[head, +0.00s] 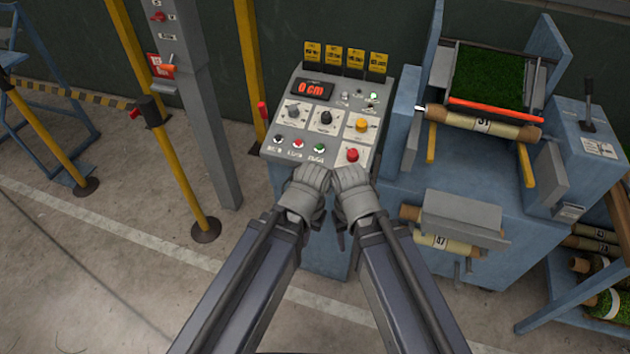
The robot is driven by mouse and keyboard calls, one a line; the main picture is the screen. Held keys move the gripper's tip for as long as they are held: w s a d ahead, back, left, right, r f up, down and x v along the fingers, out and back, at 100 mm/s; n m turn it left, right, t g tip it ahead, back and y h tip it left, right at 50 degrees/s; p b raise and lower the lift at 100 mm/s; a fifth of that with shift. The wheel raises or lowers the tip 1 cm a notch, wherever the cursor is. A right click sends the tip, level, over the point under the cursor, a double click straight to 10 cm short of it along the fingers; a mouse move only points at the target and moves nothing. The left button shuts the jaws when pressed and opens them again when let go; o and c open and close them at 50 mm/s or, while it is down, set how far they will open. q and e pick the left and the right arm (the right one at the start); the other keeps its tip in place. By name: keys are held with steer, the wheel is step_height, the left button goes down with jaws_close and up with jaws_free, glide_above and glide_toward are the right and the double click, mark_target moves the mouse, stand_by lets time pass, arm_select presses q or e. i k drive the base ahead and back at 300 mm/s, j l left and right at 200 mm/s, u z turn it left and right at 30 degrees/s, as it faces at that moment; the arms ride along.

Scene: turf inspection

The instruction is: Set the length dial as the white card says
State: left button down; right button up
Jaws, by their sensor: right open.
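The sloped control panel (276,128) stands in front of me, with a red display (311,89) that reads "0 cm". Below the display are a grey knob (293,111), a black knob (326,118) and a yellow knob (361,124), each on a white plate. Their lettering is too small to read, so I cannot tell which is the length dial. I cannot make out a white card for certain. My left gripper (318,174) and right gripper (345,174) are side by side at the panel's lower edge, apart from the knobs. The right one is open; the left one's jaws are unclear.
Several yellow cards (345,60) stand above the panel. Coloured buttons (298,143) and a red knob (352,155) are near my grippers. The blue machine (520,185) with turf (487,80) stands to the right. Yellow posts (180,158) stand left.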

mark_target(293, 112)
steer(key=l+z, duration=0.25)
steer(key=z, duration=0.15)
steer(key=i+l+z, duration=0.15)
steer(key=z, duration=0.2)
steer(key=i+l+z, duration=0.15)
steer(key=z, duration=0.25)
steer(key=i+l+z, duration=0.15)
steer(key=z, duration=0.2)
steer(key=l+u, duration=0.1)
steer(key=u, duration=1.8)
